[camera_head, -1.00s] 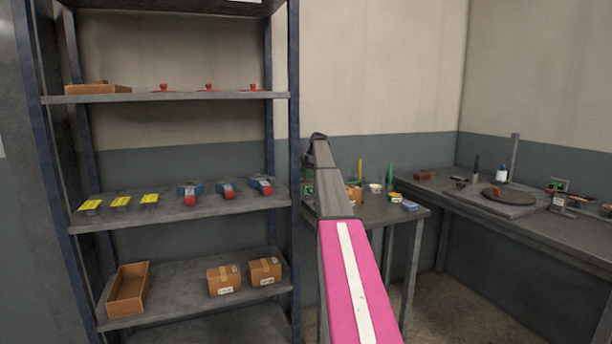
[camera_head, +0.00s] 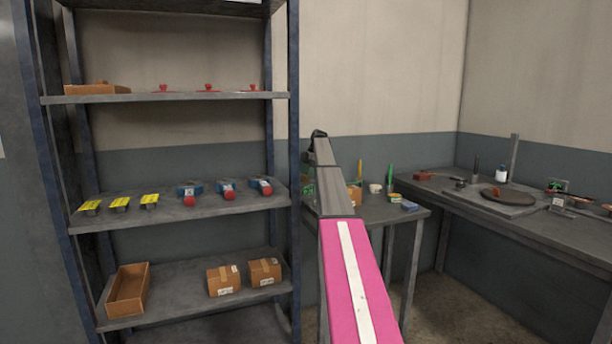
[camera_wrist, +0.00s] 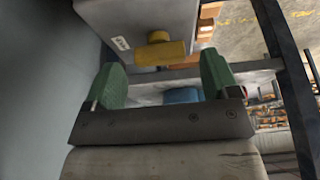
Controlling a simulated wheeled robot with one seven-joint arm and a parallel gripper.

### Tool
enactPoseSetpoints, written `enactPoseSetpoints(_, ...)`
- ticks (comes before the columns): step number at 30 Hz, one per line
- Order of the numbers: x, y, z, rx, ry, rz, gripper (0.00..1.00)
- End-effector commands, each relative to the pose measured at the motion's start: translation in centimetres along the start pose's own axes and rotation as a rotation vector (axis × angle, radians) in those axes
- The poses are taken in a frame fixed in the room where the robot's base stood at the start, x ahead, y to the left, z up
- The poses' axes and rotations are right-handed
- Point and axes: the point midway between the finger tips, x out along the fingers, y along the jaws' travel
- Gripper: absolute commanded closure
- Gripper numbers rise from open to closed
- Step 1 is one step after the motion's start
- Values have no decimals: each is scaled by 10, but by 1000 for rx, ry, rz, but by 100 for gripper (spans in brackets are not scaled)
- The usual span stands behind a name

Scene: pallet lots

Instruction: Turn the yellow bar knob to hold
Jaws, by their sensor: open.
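The yellow bar knob (camera_wrist: 160,51) sits on the face of a grey box (camera_wrist: 135,20) in the wrist view. A small white label (camera_wrist: 121,43) is on that box beside the knob. My gripper (camera_wrist: 162,76) is open, with its two green fingers apart. The knob shows between and just beyond the fingertips, and nothing is held. I cannot tell whether the fingers touch it. The knob's markings cannot be read. In the head view my arm reaches away past the shelf's right post, and the knob does not show there.
A metal shelf (camera_head: 185,211) on the left holds yellow-labelled items, blue-and-red items and cartons. A small table (camera_head: 380,212) with several small things stands behind my arm. A workbench (camera_head: 525,232) with a round dark plate (camera_head: 508,197) is at the right. Floor shows between them.

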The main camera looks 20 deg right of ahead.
Motion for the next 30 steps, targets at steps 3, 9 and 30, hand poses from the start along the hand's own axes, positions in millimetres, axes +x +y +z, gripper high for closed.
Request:
enactPoseSetpoints(3, -20, 1, 0, 0, 0, 1, 19)
enactPoseSetpoints(9, -58, 1, 1, 0, 0, 1, 19)
enactPoseSetpoints(30, -93, 0, 0, -1, 0, -1, 19)
